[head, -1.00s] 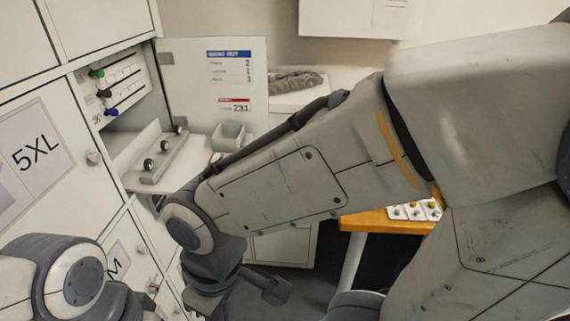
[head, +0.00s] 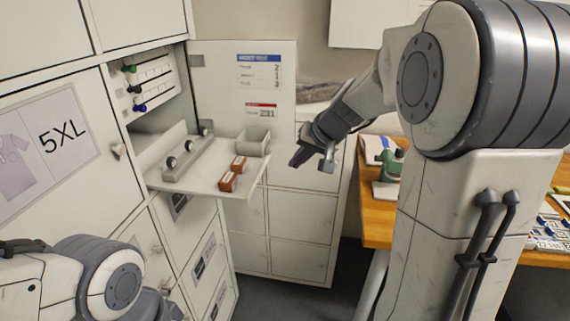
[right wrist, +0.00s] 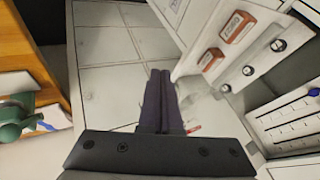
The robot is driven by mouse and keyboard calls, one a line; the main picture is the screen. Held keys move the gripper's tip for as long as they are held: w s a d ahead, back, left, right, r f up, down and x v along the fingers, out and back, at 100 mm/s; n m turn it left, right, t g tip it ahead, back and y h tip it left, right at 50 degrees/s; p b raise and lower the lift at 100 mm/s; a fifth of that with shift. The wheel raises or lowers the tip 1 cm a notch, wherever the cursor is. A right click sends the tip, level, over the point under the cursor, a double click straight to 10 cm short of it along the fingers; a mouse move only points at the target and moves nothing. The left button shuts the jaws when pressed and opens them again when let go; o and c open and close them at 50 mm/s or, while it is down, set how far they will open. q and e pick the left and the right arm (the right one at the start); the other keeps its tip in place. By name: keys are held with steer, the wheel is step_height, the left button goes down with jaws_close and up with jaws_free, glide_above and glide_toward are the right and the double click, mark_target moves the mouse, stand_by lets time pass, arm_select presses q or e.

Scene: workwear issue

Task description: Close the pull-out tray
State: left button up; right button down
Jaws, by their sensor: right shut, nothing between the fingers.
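The white pull-out tray (head: 205,180) sticks out of an open compartment in the locker wall. On it are a grey rail with dark round knobs (head: 172,162), two red-brown boxes (head: 233,175) and a grey bin (head: 252,142). The tray also shows at upper right in the right wrist view (right wrist: 188,62). My right gripper (head: 298,158) is to the right of the tray, apart from it, with its dark fingers together and empty. The fingers also show in the right wrist view (right wrist: 158,82). My left arm is at lower left; its gripper is not visible.
An open white door (head: 245,85) with printed labels stands behind the tray. Coloured keys or plugs (head: 140,107) sit on a panel inside the compartment. A wooden table (head: 378,225) with a green device (head: 392,162) stands at right. White cabinets (head: 300,235) are below and behind.

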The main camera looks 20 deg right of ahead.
steer(key=w+a+f+p, duration=0.2)
steer(key=w+a+f, duration=0.3)
steer(key=w+f, duration=0.1)
steer(key=shift+w+f+p, duration=0.3)
steer(key=shift+w+p, duration=0.1)
steer(key=shift+w, duration=0.15)
